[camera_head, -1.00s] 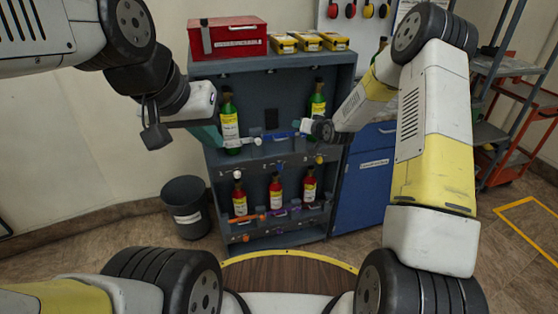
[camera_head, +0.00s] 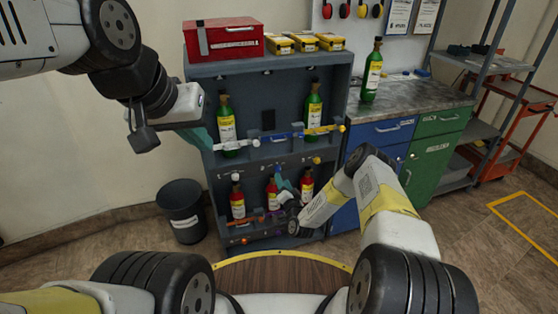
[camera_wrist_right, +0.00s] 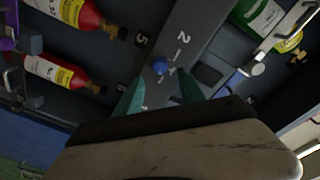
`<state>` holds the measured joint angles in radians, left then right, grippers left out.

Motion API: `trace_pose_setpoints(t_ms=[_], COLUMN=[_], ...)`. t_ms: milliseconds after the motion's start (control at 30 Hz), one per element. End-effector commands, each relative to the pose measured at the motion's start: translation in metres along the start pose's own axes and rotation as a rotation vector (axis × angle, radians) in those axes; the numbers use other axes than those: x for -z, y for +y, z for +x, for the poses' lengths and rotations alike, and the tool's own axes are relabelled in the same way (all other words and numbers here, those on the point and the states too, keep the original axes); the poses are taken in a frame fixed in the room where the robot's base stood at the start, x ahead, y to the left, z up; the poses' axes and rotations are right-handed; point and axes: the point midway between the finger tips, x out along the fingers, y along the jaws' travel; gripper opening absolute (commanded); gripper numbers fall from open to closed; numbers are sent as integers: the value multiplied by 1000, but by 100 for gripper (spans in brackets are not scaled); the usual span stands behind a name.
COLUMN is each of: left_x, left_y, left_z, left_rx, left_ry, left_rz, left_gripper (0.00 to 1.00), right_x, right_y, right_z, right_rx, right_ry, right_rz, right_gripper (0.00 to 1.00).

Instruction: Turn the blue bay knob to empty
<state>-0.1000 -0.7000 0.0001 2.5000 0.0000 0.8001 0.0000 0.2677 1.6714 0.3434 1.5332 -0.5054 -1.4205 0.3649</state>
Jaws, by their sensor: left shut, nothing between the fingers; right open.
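The blue knob (camera_wrist_right: 160,68) shows in the right wrist view on a grey strip, with a 2 above it and other small marks around it. My right gripper (camera_wrist_right: 160,92) is open, its teal fingers pointing toward the knob and still apart from it. In the head view my right gripper (camera_head: 283,186) is low at the rack's front, by the middle red bottle. The upper middle bay has a blue bar (camera_head: 283,137) across its front and no bottle in it. My left gripper (camera_head: 203,138) is shut and empty at the rack's upper left, beside a green bottle (camera_head: 227,122).
Another green bottle (camera_head: 313,105) stands in the upper right bay, and red bottles (camera_head: 237,204) fill the lower row. A third green bottle (camera_head: 371,75) stands on the counter (camera_head: 415,98). A black bin (camera_head: 181,212) stands left of the rack (camera_head: 200,75).

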Motion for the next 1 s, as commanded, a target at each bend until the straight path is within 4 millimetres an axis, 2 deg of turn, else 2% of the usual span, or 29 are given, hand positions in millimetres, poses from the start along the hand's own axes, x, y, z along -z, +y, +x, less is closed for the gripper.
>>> trace_pose_setpoints(t_ms=[200,333,500,733,767,967,1000], left_x=[0,0,0,0,0,0,0], left_y=[0,0,0,0,0,0,0], left_z=[0,0,0,0,0,0,0], left_rx=[0,0,0,0,0,0,0], left_ry=[0,0,0,0,0,0,0], left_rz=[0,0,0,0,0,0,0], left_gripper=[0,0,0,0,0,0,0], right_x=[0,0,0,0,0,0,0], right_y=[-1,0,0,0,0,0,0], right_z=[37,53,63,63,63,63,63], right_rx=[1,0,-1,-1,-1,-1,-1], right_ry=[1,0,-2,-2,-2,-2,-2], right_rz=[-2,-1,0,0,0,0,-1], right_gripper=[46,46,46,46,42,3,0])
